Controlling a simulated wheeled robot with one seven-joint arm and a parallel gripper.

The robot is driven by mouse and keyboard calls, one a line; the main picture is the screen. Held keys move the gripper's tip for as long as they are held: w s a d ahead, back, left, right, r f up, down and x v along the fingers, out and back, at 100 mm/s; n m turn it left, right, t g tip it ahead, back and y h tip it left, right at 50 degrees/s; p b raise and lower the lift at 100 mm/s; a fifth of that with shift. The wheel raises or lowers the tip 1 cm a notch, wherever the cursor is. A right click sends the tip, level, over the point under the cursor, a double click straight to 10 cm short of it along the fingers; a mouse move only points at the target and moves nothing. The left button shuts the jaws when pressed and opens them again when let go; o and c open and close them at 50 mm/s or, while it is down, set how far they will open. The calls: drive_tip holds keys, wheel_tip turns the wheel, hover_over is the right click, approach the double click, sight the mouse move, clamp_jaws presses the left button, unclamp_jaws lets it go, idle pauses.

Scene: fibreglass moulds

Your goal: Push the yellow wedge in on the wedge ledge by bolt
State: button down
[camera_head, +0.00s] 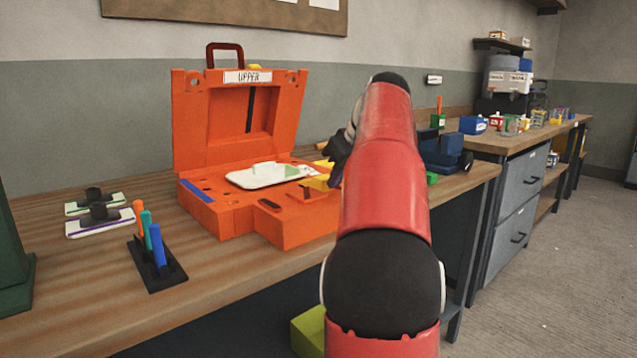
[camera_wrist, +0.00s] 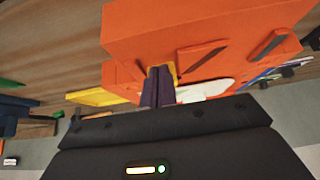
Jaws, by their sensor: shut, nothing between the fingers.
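The yellow wedge (camera_head: 316,182) is at the right side of the orange mould (camera_head: 215,208), near its ledge. My gripper (camera_head: 336,158) is beside it, partly hidden behind my red arm. In the wrist view the shut fingers (camera_wrist: 157,88) point at the mould's edge. A yellow piece (camera_wrist: 168,67), seemingly the wedge, shows right at their tips. I cannot tell whether they touch it or how deep it sits. The fingers hold nothing. I cannot make out which bolt marks the ledge.
The mould's lid (camera_head: 185,120), labelled UPPER, stands open. A white part (camera_head: 260,179) lies on the mould. Another yellow piece (camera_wrist: 95,97) lies beside the mould. A black holder (camera_head: 157,273) with coloured tools and a dark blue vise (camera_head: 440,150) stand on the wooden bench (camera_head: 100,300).

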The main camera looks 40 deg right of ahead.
drive_tip(key=shift+w+a+p, duration=0.1)
drive_tip(key=shift+w+p, duration=0.25)
drive_tip(key=shift+w, duration=0.95)
drive_tip(key=shift+v, duration=2.55)
drive_tip(key=shift+f, duration=0.1)
drive_tip(key=shift+s, duration=0.1)
